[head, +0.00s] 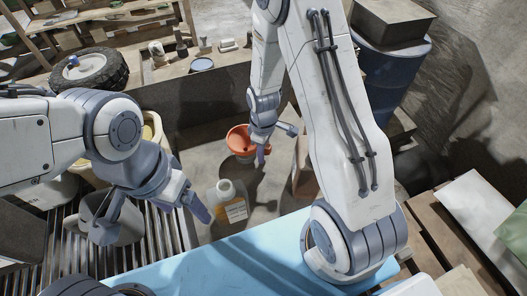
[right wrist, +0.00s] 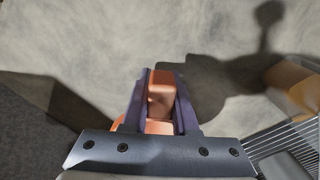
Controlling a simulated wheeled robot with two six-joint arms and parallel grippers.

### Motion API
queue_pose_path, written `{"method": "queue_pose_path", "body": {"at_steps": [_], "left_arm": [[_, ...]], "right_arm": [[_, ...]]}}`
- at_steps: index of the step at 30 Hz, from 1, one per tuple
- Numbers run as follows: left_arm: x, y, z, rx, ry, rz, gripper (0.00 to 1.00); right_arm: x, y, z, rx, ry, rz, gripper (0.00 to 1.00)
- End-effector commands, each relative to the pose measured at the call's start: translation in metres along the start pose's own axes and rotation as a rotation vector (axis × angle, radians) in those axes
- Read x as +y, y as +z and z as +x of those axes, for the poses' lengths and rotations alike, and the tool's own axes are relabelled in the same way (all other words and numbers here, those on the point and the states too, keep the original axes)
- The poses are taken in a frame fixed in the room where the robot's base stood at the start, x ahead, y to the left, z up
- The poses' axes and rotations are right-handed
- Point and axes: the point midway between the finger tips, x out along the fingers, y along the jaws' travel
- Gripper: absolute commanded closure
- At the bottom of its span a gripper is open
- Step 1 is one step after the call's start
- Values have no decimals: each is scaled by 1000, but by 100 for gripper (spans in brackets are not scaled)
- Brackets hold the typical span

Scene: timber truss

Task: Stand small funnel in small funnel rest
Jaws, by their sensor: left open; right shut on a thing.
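An orange-red funnel (head: 240,140) hangs from my right gripper (head: 264,148) in the middle of the head view, above the grey floor area. The right gripper is shut on its orange tab (right wrist: 160,95), which shows between the dark fingers in the right wrist view; the rest of the funnel is mostly hidden there. My left gripper (head: 155,216) is open and spread, with one finger beside a grey mug (head: 117,232) and the other near a bottle. I cannot pick out the small funnel rest for certain in either view.
A slatted metal rack (head: 70,255) lies at left, a light-blue surface (head: 210,268) in front. A brown board (head: 303,170) stands right of the funnel. A blue drum (head: 392,75) and tire (head: 90,70) stand further back.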

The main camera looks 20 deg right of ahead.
Motion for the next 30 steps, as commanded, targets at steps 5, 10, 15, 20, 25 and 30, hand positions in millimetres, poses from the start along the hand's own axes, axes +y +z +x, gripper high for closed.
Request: {"method": "queue_pose_path", "body": {"at_steps": [5, 10, 15, 20, 25, 30], "left_arm": [[0, 0, 1, 0, 0, 0, 19], [0, 0, 1, 0, 0, 0, 19], [0, 0, 1, 0, 0, 0, 19], [0, 0, 2, 0, 0, 0, 19], [0, 0, 4, 0, 0, 0, 19], [0, 0, 4, 0, 0, 0, 19]], "right_arm": [[0, 0, 2, 0, 0, 0, 39], [0, 0, 2, 0, 0, 0, 38], [0, 0, 0, 1, 1, 0, 38], [1, -1, -16, 4, 4, 0, 38], [1, -1, -50, 5, 5, 0, 38], [1, -1, -81, 4, 4, 0, 38]]}}
